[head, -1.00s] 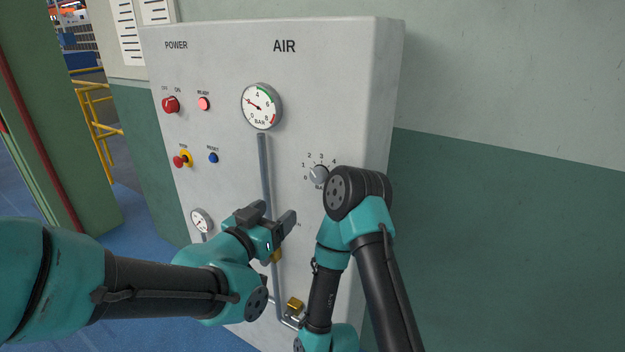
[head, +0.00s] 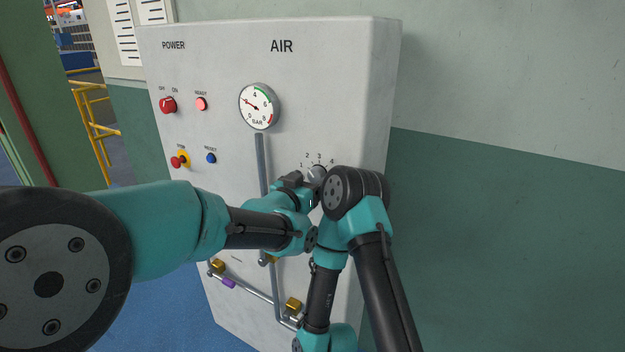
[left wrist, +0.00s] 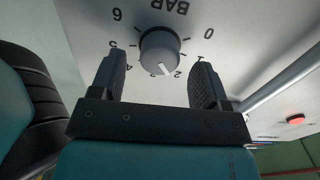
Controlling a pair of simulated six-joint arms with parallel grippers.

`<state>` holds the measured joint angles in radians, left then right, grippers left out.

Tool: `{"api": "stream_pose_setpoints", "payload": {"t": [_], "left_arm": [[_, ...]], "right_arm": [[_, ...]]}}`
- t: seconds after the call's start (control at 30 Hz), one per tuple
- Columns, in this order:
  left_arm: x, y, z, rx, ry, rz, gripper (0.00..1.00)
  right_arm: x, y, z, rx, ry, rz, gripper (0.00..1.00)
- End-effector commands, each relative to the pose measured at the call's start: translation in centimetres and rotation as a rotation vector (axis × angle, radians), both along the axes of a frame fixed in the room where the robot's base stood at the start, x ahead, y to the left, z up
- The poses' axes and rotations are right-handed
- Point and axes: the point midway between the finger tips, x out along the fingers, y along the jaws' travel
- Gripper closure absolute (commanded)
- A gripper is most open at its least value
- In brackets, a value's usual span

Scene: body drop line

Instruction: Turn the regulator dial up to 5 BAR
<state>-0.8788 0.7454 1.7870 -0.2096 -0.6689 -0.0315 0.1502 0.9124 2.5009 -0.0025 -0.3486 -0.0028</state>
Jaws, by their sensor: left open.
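The regulator dial (head: 317,172) is a round grey knob on the AIR side of the panel, partly covered by my arms in the head view. In the left wrist view the knob (left wrist: 160,50) appears upside down, its white pointer near 2, towards 3. My left gripper (head: 304,184) is just in front of the dial. In the left wrist view its open fingers (left wrist: 158,64) stand on either side of the knob, with gaps between. The round pressure gauge (head: 259,106) has its red needle pointing up and left. My right gripper is out of view.
My right arm's dark joint stands close to the dial's right. A vertical pipe (head: 262,158) runs below the gauge. A red switch (head: 168,105), red lamp (head: 201,103), stop button (head: 180,161) and blue reset button (head: 211,158) are on the panel's left. The upper panel is clear.

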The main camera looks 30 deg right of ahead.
Motion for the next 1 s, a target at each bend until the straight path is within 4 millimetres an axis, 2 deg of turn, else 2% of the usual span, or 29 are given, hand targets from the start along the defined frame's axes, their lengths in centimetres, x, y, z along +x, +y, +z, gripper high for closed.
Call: {"api": "stream_pose_setpoints", "payload": {"t": [0.2,0.5,1.0], "left_arm": [[0.9,-1.5,0.0,0.0,0.0,0.0,0.31],[0.9,-1.6,0.0,0.0,0.0,0.0,0.31],[0.9,-1.6,0.0,0.0,0.0,0.0,0.79]], "right_arm": [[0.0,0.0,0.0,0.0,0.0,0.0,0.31],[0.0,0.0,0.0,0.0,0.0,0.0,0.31],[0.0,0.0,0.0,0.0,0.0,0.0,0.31]]}}
